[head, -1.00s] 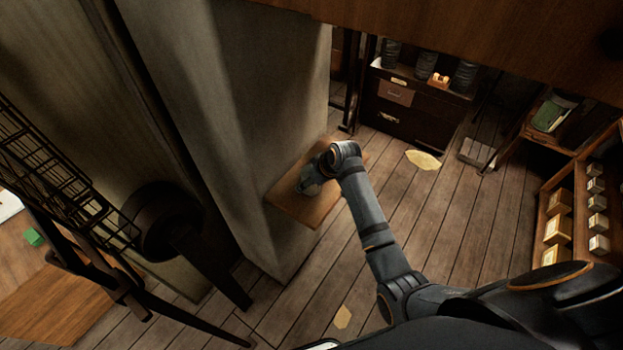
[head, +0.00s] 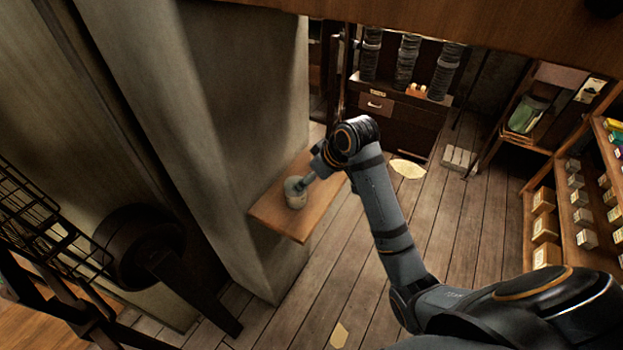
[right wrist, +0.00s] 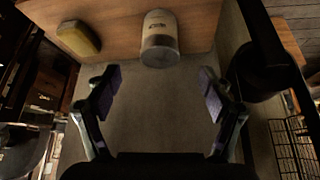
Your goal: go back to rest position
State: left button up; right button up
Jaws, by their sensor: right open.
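My right arm reaches from the lower right to a small wooden shelf (head: 273,219) on the side of a grey pillar. My right gripper (right wrist: 158,82) is open, with nothing between its fingers. In the right wrist view, a pale cylindrical container (right wrist: 159,30) with a dark band and a label stands on the wooden surface beyond the fingertips, apart from them. A yellowish oblong object (right wrist: 78,38) lies to its left. My left gripper is not in view.
The tall grey pillar (head: 225,90) stands close to the left of the shelf. A dark wheel-like part (head: 140,245) and wire rack (head: 40,225) are at lower left. A dark cabinet (head: 400,125) stands behind; shelves with small boxes (head: 545,200) are right. Floor between is mostly open.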

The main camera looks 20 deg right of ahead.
dwell(0.4)
jog(key=s+d+f+m+g+h, duration=0.1)
jog(key=s+f, duration=0.3)
jog(key=s, duration=0.3)
jog(key=s+d+f+m+h, duration=0.1)
jog(key=s+d+f+m, duration=0.1)
jog(key=s+f, duration=0.35)
jog(key=s+d+f+m+g+h, duration=0.1)
jog(key=s+f+h, duration=0.15)
jog(key=s, duration=0.65)
notch_tip(320, 180, down, 28)
jog(key=s+d+f+g+b, duration=0.1)
jog(key=d+b, duration=0.2)
jog(key=b, duration=0.2)
jog(key=s+d+f+m+g+b, duration=0.1)
jog(key=s+f+b, duration=0.3)
jog(key=s+f, duration=1.6)
notch_tip(320, 180, down, 3)
jog(key=shift+d+f+y, duration=0.15)
jog(key=shift+y, duration=0.3)
